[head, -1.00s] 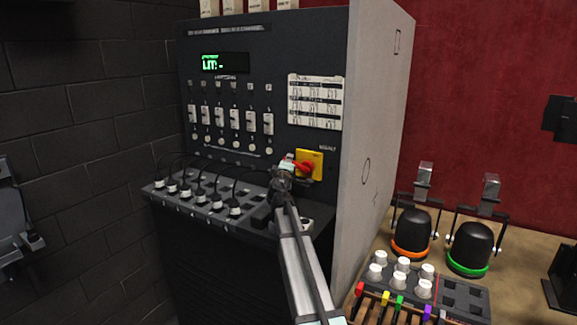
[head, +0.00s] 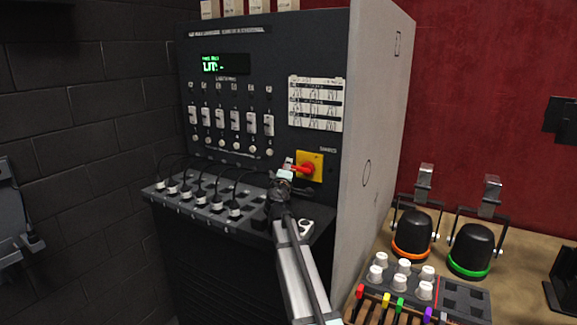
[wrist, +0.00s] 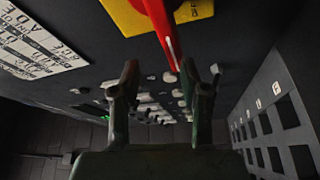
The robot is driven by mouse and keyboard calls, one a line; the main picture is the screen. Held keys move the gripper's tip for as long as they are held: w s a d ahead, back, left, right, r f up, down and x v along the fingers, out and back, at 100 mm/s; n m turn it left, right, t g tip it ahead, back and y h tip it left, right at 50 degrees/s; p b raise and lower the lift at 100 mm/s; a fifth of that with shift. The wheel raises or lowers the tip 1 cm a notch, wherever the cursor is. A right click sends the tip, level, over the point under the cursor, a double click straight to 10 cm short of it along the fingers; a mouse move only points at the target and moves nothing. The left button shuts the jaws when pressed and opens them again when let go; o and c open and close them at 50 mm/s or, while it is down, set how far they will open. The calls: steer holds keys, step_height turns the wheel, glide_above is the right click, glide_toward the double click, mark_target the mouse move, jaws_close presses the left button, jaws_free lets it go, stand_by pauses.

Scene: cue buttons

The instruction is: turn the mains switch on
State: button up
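The mains switch is a red handle (head: 302,169) on a yellow plate (head: 316,162), low on the right of the dark panel's front. In the head view the handle lies roughly level, its end towards the left. My gripper (head: 287,168) is just left of the handle. In the wrist view the red handle (wrist: 160,28) comes down from the yellow plate (wrist: 194,10) at the top. My gripper's two fingers (wrist: 172,78) are spread apart, with the handle's tip near the gap between them. I cannot tell whether a finger touches it.
The dark panel (head: 280,55) carries a lit green display (head: 225,64), several sliders and a white printed sheet (head: 315,103). Several plugs with cables sit on the ledge (head: 155,194) below. At right, a bench (head: 535,215) holds two black lamps and a control box.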

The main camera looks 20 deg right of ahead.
steer(key=v, duration=0.7)
steer(key=shift+s, duration=0.15)
steer(key=shift+a, duration=0.1)
